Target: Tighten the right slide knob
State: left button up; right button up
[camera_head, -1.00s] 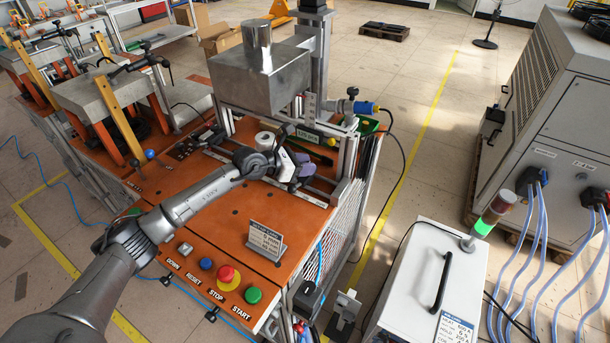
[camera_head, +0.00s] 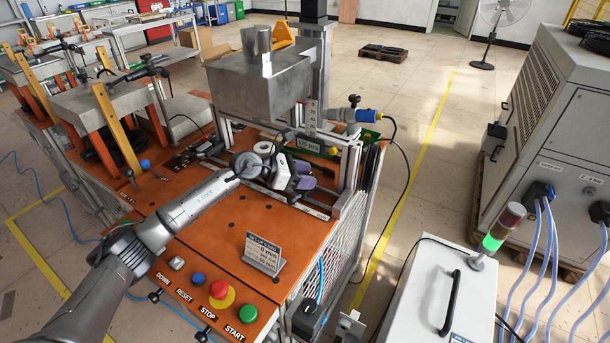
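The orange bench (camera_head: 215,245) carries a slide fixture with metal rails under a grey metal box. My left arm reaches in from the left, and its gripper (camera_head: 296,178) is at the fixture's right part, low over the bench. A small purple-grey rounded piece (camera_head: 303,183) shows at the gripper's tip; I cannot tell whether it is the right slide knob. The wrist and gripper cover much of that spot, so the fingers' opening and any contact are unclear. My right gripper is not in view.
The grey metal box (camera_head: 259,86) hangs above the fixture. A white set-up card (camera_head: 262,255) stands at the bench front, behind the push buttons (camera_head: 221,293). A white cabinet with a signal lamp (camera_head: 494,236) is at the right. A black cable loops down the bench's right side.

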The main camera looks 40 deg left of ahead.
pick_arm(q)
jog(key=shift+s+a+r, duration=0.15)
jog(key=p+v, duration=0.1)
jog(key=v, duration=1.2)
jog(key=shift+s+a, duration=0.1)
dwell(0.4)
